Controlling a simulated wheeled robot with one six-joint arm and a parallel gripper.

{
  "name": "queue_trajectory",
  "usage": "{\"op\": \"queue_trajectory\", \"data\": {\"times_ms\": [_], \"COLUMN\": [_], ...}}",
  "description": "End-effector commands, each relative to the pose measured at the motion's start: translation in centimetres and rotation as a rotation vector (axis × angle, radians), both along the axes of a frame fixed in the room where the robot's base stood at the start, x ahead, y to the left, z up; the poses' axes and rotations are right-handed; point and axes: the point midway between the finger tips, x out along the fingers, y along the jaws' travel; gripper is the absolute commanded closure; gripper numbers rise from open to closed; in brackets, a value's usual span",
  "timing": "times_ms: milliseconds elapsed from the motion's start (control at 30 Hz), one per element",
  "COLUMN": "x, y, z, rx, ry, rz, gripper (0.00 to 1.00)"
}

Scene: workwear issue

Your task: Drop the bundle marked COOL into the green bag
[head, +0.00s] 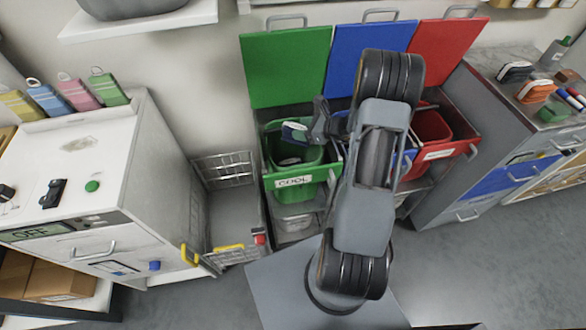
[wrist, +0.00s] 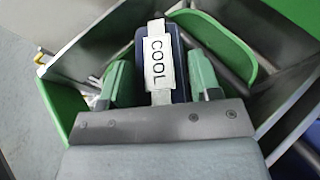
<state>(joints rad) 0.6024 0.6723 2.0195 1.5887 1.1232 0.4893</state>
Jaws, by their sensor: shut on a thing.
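A dark blue bundle (wrist: 178,62) with a white band reading COOL is in my gripper (wrist: 160,82). The two greenish fingers are shut on its sides in the wrist view. In the head view my gripper (head: 306,131) holds the bundle (head: 291,132) above the opening of the green bag (head: 310,186), apart from it. The bag sits in the left bin, whose front label (head: 293,182) reads COOL. Something dark and white (head: 290,162) shows inside the bag, partly shaded. In the wrist view, part of the green bag (wrist: 228,45) shows behind the bundle.
Blue (head: 367,55) and red (head: 434,48) lids stand open beside the green lid (head: 284,65). A red bag (head: 431,128) is at right; my arm hides much of the middle bin. A wire basket (head: 224,172) stands left of the bins. A white cabinet (head: 140,170) is further left.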

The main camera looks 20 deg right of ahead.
Motion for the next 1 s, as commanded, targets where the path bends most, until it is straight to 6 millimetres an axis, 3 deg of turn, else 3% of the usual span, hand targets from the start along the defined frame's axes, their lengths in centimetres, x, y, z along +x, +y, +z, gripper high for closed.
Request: {"op": "queue_trajectory", "data": {"times_ms": [133, 467, 500, 800, 1000], "x": [0.03, 0.04, 0.04, 0.03, -0.01], "y": [0.07, 0.13, 0.13, 0.14, 0.11], "z": [-1.59, -1.78, -1.77, -1.79, -1.82], "rx": [0.001, 0.000, 0.000, 0.000, 0.000], "ry": [0.000, 0.000, 0.000, 0.000, 0.002], "rz": [0.002, 0.003, 0.003, 0.003, 0.003], "gripper": [0.70, 0.70, 0.40, 0.13, 0.13]}}
